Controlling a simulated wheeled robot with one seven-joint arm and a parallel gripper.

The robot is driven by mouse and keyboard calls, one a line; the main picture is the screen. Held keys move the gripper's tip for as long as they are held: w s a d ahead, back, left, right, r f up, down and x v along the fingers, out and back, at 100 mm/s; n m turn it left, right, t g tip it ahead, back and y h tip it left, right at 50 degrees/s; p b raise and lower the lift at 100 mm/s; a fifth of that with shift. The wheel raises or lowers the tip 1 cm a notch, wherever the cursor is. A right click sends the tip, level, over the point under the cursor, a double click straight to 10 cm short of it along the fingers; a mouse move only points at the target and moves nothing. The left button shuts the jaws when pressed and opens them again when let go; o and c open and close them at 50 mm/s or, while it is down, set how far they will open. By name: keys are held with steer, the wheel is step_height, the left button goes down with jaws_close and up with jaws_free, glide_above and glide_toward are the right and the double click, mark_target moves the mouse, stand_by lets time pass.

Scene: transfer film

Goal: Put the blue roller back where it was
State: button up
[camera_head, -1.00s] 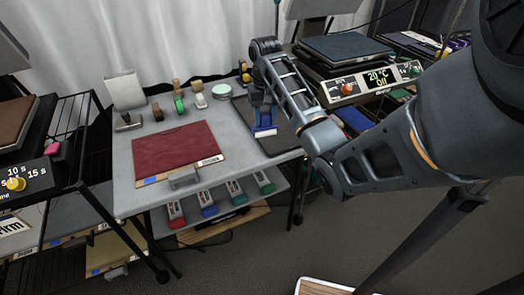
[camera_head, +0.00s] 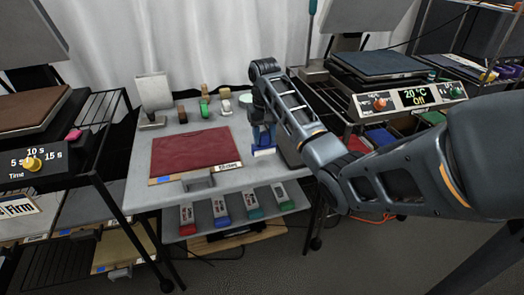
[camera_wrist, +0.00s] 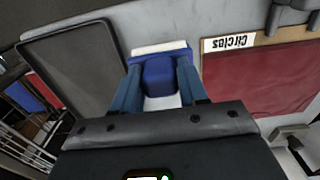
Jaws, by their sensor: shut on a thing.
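My gripper (camera_head: 262,137) is shut on the blue roller (camera_head: 263,151), over the right part of the light grey table. In the wrist view the roller (camera_wrist: 158,74) sits between my two blue fingers, with a pale strip along its far edge. The roller is between the dark flat pad (camera_wrist: 75,65) and the dark red sheet (camera_wrist: 255,78). I cannot tell whether it touches the tabletop. Other rollers stand in a row at the back of the table: a brown one (camera_head: 182,115), a green one (camera_head: 204,109) and a pale one (camera_head: 226,105).
The red sheet (camera_head: 196,152) covers the table's middle. A round tin (camera_head: 246,99) stands behind my gripper. Heated-press units flank the table, with a control panel (camera_head: 411,97) at right. A clear table strip lies behind the sheet.

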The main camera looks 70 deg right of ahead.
mark_target(262, 145)
steer(key=shift+w+f, duration=0.35)
steer(key=shift+w, duration=0.05)
steer(key=shift+f, duration=1.85)
steer(key=shift+f, duration=0.1)
steer(key=o, duration=1)
step_height(262, 145, up, 11)
steer(key=shift+f+p, duration=0.15)
steer(key=shift+p, duration=1)
steer(key=shift+r+p, duration=0.8)
